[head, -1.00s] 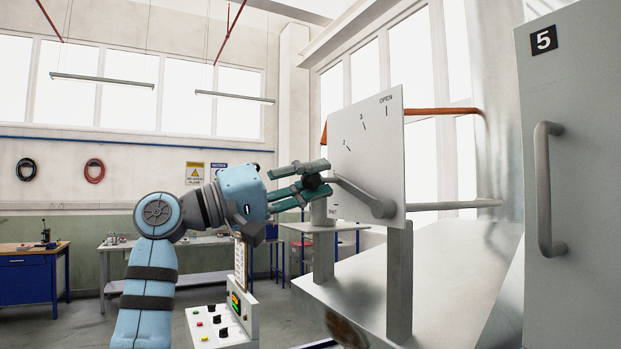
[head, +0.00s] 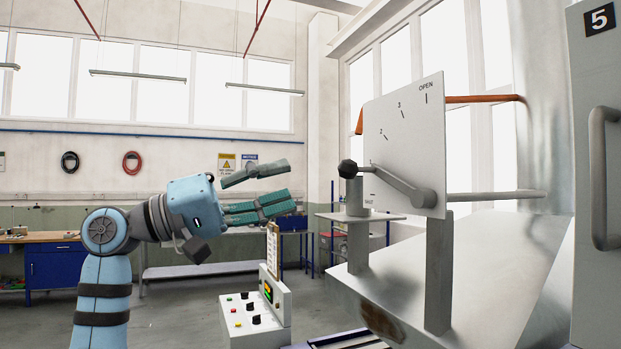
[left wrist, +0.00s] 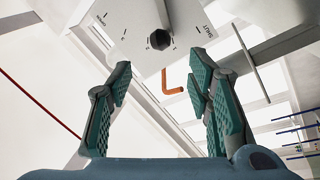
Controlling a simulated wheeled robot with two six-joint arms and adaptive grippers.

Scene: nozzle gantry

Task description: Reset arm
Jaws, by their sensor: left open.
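The lever (head: 392,183) is a grey arm with a dark faceted knob (head: 347,168). It pivots on a pale upright plate (head: 425,130) marked OPEN, 3, 2 and SHUT. The lever points left and slightly up, between the 2 and SHUT marks. My left gripper (head: 291,185) is open and empty, left of the knob and apart from it, with green-padded fingers pointing towards it. In the left wrist view, the knob (left wrist: 159,40) shows beyond the open fingertips of my left gripper (left wrist: 160,75). My right gripper is not in view.
Grey posts (head: 439,275) carry the plate over a metal ledge (head: 480,270). A control box (head: 254,322) with buttons and a small screen stands below my left gripper. A grey cabinet marked 5 (head: 590,280) is at far right. Open air lies between gripper and knob.

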